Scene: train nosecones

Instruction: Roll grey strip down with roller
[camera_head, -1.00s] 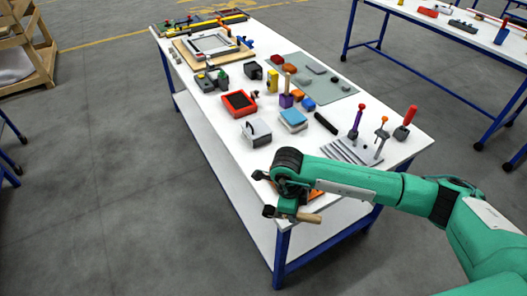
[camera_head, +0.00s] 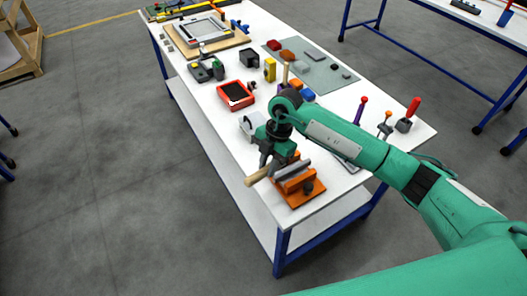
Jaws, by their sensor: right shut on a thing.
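My right gripper (camera_head: 272,165) is above the near end of the white table and is shut on the roller. The roller's light wooden handle (camera_head: 257,176) sticks out to the lower left of the jaws. An orange fixture (camera_head: 304,192), a block on a flat plate, stands on the table just right of the gripper. A grey bar (camera_head: 292,171) lies along the fixture's upper left side. I cannot tell whether this bar is the grey strip or part of the roller, nor whether it touches the fixture. My left gripper is not in view.
The white table (camera_head: 250,190) also holds a red tray (camera_head: 236,96), a grey-green mat (camera_head: 325,72) with small blocks, and upright tools with coloured handles (camera_head: 408,118) at the right. My forearm hides part of the table's middle.

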